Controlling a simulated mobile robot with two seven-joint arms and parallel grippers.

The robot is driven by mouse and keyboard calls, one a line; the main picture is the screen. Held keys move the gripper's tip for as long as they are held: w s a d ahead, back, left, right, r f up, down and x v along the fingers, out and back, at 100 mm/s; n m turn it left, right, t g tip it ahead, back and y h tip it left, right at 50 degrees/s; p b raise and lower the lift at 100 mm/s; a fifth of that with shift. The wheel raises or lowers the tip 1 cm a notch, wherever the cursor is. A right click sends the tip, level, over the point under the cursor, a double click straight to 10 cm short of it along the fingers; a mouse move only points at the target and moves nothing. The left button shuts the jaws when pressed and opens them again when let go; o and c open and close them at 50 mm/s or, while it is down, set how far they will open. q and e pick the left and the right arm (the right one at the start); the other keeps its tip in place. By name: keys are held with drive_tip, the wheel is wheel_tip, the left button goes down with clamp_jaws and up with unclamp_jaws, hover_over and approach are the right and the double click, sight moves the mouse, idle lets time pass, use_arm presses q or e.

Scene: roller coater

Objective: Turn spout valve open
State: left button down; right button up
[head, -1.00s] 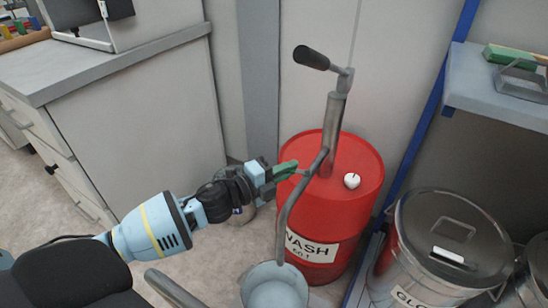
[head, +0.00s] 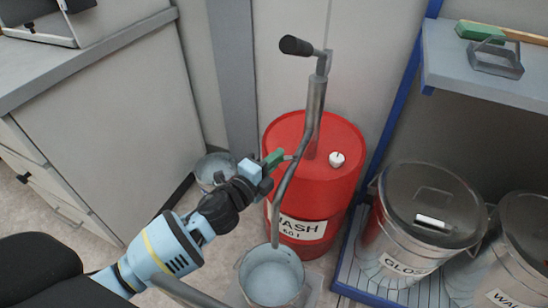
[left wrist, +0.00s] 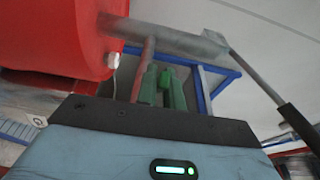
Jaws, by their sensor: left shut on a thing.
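A red drum (head: 345,190) labelled WASH carries a grey hand pump (head: 314,110) with a black crank grip. A curved grey spout (head: 285,190) runs from the pump down into a light bucket (head: 272,292). My left gripper (head: 275,158) has green fingertips and comes from the left, beside the upper spout. It is shut on the small spout valve (head: 291,157), which is mostly hidden by the fingers. In the left wrist view the green fingers (left wrist: 161,88) are close together, with the pump (left wrist: 175,38) beyond them. My right gripper is not in view.
A grey cabinet (head: 110,130) stands left. Lidded metal bins (head: 425,215) and a blue-framed shelf (head: 490,75) stand right. Another metal pail (head: 213,168) is behind my left wrist. A white cap (head: 337,159) sits on the drum top.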

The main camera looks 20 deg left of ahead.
use_arm(q)
drive_tip(key=c, duration=1.5)
unclamp_jaws()
